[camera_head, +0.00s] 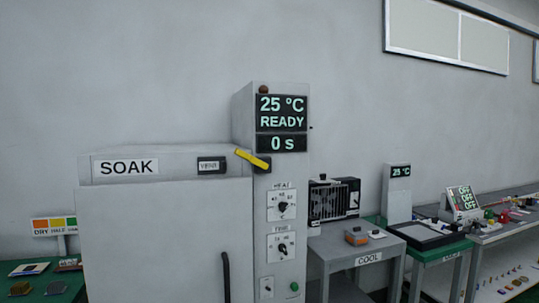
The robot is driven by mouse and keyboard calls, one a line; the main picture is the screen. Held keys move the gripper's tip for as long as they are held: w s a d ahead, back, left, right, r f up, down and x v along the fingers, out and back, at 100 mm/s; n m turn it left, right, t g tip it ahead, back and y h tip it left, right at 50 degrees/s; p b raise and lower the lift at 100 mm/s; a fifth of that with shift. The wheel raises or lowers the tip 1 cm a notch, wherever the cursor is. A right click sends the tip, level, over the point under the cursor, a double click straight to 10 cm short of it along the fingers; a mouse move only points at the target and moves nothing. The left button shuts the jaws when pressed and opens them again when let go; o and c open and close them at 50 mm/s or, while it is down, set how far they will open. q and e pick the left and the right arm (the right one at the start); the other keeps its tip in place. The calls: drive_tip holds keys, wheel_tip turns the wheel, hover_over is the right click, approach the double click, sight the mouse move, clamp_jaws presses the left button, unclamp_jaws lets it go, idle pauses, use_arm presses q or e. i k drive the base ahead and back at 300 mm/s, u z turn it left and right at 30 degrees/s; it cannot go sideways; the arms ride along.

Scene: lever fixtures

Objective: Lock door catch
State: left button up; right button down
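The door catch is a yellow lever (252,158) at the top right corner of the grey SOAK oven's door. It is tilted, with its left end higher and its right end lower, over the control column's edge. The oven door (150,235) looks closed, with a black vertical handle (226,277) near its right edge. Neither of my grippers shows in the head view, and nothing touches the lever.
The control column (292,215) beside the door has a display reading 25 °C READY 0 s, plus knobs. A COOL table (368,259) with a fan unit stands to the right. A green table (38,275) with sample plates is at left.

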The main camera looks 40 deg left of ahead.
sight(244, 155)
drive_tip(key=z, duration=0.05)
drive_tip(key=i, duration=0.95)
drive_tip(key=u, duration=0.65)
